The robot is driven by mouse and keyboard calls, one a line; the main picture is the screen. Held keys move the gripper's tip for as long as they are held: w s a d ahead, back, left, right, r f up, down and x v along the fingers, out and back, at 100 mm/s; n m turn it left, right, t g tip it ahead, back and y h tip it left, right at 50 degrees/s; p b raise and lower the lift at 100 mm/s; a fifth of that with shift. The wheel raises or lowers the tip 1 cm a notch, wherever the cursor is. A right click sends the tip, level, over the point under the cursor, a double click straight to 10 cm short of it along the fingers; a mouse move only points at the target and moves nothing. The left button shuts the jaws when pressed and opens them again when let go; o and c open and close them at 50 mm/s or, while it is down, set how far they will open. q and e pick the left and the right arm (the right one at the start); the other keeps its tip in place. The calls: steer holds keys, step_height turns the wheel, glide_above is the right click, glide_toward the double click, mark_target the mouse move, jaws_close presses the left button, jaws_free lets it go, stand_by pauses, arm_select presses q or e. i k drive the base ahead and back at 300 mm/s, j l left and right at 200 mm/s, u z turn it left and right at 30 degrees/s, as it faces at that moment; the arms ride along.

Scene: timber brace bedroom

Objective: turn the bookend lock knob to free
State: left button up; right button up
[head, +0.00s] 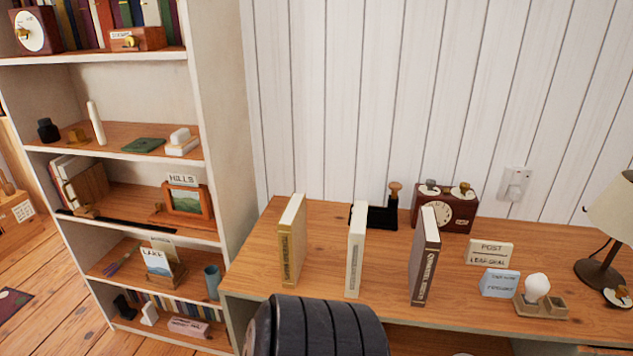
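No part is plainly marked as the bookend lock knob. On the top shelf at left, a reddish wooden block (150,38) stands against the books. It has a brass knob (130,41) and a small white label too small to read with certainty. On the desk, a black bracket-like piece (376,217) has an upright wooden-topped handle (395,190). Beside it stands a reddish-brown box (460,206) with a white dial and small brass knobs on top. The setting of each knob cannot be told. Neither gripper shows.
Three upright books (292,240) (355,250) (425,257) stand apart on the desk (325,235). Small cards (490,252) and a wooden tray with a white bulb (541,303) lie at right, near a lamp (607,240). A white-sided bookcase (222,130) stands at left.

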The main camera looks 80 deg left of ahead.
mark_target(88, 206)
steer(key=u, duration=2.4)
